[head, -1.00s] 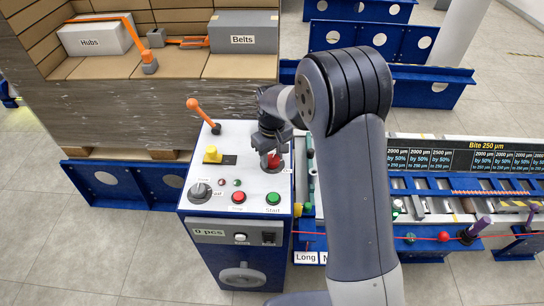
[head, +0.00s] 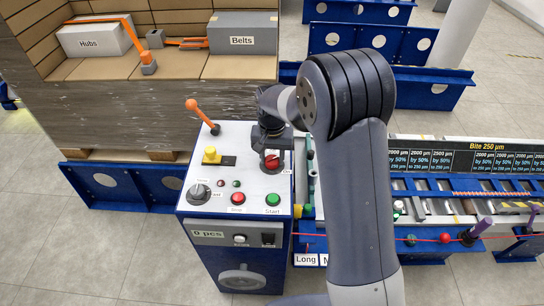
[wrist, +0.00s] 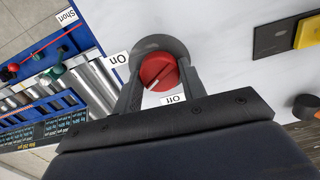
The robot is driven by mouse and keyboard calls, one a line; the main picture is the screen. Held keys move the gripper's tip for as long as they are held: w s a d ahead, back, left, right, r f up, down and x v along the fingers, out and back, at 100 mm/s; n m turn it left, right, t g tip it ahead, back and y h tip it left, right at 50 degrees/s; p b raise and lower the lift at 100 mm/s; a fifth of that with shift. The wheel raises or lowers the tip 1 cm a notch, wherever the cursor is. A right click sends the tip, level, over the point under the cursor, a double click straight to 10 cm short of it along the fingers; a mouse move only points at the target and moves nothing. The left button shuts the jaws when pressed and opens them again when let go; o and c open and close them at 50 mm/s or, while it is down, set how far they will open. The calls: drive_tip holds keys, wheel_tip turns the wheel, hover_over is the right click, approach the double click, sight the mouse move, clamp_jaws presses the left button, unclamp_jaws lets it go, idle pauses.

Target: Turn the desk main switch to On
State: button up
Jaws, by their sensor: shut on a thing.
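The main switch is a red round knob (wrist: 157,70) with a pale mark on its face. In the wrist view the mark points lower left, between the "On" label (wrist: 118,60) and the "Off" label (wrist: 174,99). The knob also shows in the head view (head: 271,162) at the upper right of the white desk panel (head: 240,180). My gripper (wrist: 160,75) is shut on the knob, with one dark finger on either side. In the head view my gripper (head: 271,148) stands over the knob and covers part of it.
An orange lever (head: 198,112), a yellow button (head: 210,155), a black dial (head: 199,192), a red button (head: 237,198) and a green Start button (head: 272,199) share the panel. A rail bench (head: 440,205) stands to the right. A loaded pallet (head: 140,110) is behind.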

sight(272, 158)
idle(0.4)
drive_tip(key=o, duration=1)
wheel_tip(272, 158, up, 11)
drive_tip(key=shift+f, duration=0.1)
wheel_tip(272, 158, down, 11)
drive_tip(key=shift+r, duration=0.1)
idle(0.6)
idle(0.4)
